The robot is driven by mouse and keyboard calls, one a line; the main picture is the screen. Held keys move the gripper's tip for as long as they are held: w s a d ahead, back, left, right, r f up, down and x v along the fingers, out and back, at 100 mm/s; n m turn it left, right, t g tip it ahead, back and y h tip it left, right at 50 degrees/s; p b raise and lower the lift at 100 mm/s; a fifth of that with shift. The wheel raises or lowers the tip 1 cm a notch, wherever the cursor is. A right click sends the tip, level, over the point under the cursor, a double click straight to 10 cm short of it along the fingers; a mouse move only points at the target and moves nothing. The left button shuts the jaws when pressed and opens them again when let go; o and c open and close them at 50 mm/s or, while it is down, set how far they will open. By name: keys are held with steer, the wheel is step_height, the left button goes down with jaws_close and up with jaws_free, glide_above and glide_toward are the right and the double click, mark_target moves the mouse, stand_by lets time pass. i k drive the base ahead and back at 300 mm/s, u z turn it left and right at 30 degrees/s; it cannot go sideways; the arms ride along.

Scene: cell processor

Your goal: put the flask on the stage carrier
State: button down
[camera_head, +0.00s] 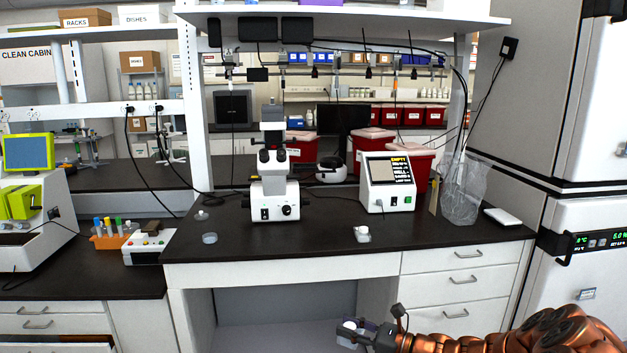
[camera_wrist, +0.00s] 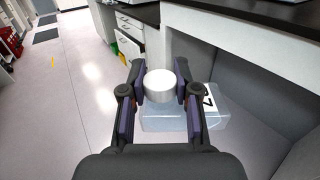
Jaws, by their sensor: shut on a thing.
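The flask is a clear, flat-sided vessel (camera_wrist: 180,120) with a white round cap (camera_wrist: 160,84) and a white label with black characters. My gripper (camera_wrist: 159,92) is shut on the flask, its two fingers on either side of the cap. In the head view my gripper (camera_head: 362,334) is low at the bottom right of centre, in front of the bench and below its top. The flask shows there only in part (camera_head: 347,326). The microscope (camera_head: 274,180) stands on the bench, up and left of my gripper. I cannot make out a stage carrier on it.
The dark bench top (camera_head: 320,238) has free room in front of the microscope. A white device with a screen (camera_head: 388,182) stands right of it, with a small white item (camera_head: 362,234) in front. A small dish (camera_head: 209,238) lies left. A shelf (camera_head: 350,18) hangs above.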

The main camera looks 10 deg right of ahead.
mark_target(313, 164)
steer(key=u, duration=0.95)
steer(key=i, duration=0.7)
steer(key=u, duration=0.1)
